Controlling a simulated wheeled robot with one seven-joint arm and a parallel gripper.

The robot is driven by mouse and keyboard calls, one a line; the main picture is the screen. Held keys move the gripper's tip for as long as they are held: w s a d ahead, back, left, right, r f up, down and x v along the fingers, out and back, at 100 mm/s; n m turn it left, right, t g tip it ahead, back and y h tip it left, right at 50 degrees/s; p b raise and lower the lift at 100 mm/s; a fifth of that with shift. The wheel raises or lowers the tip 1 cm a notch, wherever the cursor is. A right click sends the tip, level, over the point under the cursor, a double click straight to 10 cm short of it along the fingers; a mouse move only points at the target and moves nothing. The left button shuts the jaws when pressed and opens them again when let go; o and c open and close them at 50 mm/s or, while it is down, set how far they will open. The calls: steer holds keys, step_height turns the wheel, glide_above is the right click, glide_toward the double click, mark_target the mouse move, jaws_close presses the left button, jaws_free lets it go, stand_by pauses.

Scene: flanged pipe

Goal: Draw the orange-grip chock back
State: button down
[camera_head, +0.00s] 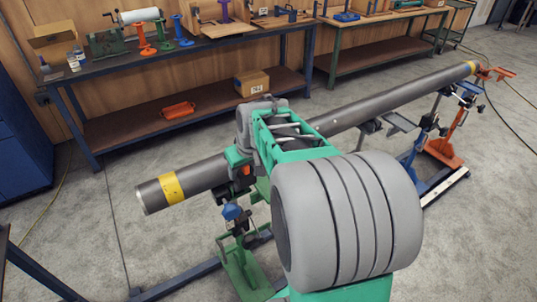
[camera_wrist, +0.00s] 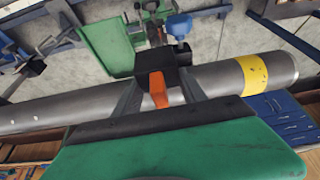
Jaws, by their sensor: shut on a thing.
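The orange-grip chock is a black block with an orange grip; the grip shows between my fingers in the wrist view (camera_wrist: 158,90). In the head view a small part of the orange grip (camera_head: 246,170) shows beside the pipe. My gripper (camera_wrist: 160,95) is shut on the grip, with one dark finger on each side. The black block (camera_wrist: 165,68) lies against the grey pipe (camera_wrist: 90,105). Whether it touches the pipe is hard to tell. In the head view my arm hides much of my gripper (camera_head: 243,172).
The long pipe (camera_head: 400,103) with yellow bands rests on a green stand (camera_head: 240,268) with a blue knob at left and an orange stand (camera_head: 446,145) at right. A bench (camera_head: 190,52) with tools and a shelf stands behind. Open floor (camera_head: 75,240) lies at left.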

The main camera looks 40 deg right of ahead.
steer(key=d, duration=1)
steer(key=shift+a+f+b, duration=0.15)
steer(key=shift+f+b, duration=1.9)
steer(key=shift+f, duration=2.05)
steer(key=shift+f, duration=0.25)
steer(key=shift+r, duration=0.1)
steer(key=c, duration=0.6)
jaws_free()
steer(key=shift+s, duration=0.1)
step_height(320, 180, up, 7)
steer(key=p, duration=0.3)
steer(key=shift+p, duration=0.4)
